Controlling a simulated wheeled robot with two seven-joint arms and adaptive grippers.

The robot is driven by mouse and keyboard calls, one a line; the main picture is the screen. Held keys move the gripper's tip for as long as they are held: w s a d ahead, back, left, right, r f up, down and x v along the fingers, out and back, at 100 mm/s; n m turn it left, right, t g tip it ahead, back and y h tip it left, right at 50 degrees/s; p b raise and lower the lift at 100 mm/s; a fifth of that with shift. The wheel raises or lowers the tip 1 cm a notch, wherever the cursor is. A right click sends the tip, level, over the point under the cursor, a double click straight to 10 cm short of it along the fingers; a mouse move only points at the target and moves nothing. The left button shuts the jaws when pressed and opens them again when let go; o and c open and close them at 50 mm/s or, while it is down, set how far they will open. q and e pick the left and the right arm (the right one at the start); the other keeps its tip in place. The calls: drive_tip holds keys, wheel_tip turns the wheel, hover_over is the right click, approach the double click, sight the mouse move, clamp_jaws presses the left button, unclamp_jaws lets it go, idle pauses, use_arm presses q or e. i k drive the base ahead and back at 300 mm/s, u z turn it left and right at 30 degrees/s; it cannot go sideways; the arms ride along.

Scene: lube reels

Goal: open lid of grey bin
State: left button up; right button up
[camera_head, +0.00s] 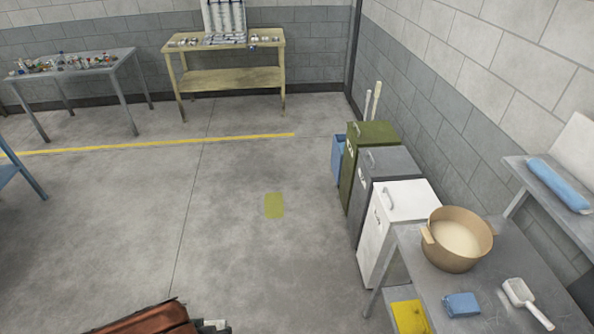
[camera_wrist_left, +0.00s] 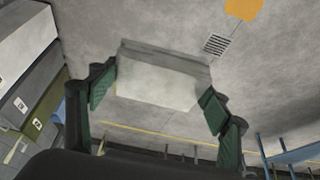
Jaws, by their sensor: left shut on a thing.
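The grey bin (camera_head: 366,205) stands between the green bin (camera_head: 358,170) and the white bin (camera_head: 385,235) along the right wall. Its lid (camera_head: 395,163) is down, with a handle on top. In the left wrist view, the grey bin (camera_wrist_left: 20,100) is partly cut off at the left edge. My left gripper (camera_wrist_left: 156,92) is shut on a pale grey boxy block (camera_wrist_left: 158,80), held between its green-padded fingers, well away from the bins. I cannot tell what the block is. My right gripper is not in view.
A metal table (camera_head: 455,290) with a tan pot (camera_head: 457,240), a blue object (camera_head: 461,304) and a white scoop (camera_head: 522,298) stands beside the white bin. A reddish-brown object (camera_head: 150,320) shows at the bottom edge. The floor left of the bins is clear.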

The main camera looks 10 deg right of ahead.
sight(380, 162)
drive_tip(key=u, duration=0.45)
drive_tip(key=i, duration=2.2)
drive_tip(key=z, duration=1.45)
drive_tip(key=i, duration=0.75)
drive_tip(key=z, duration=0.8)
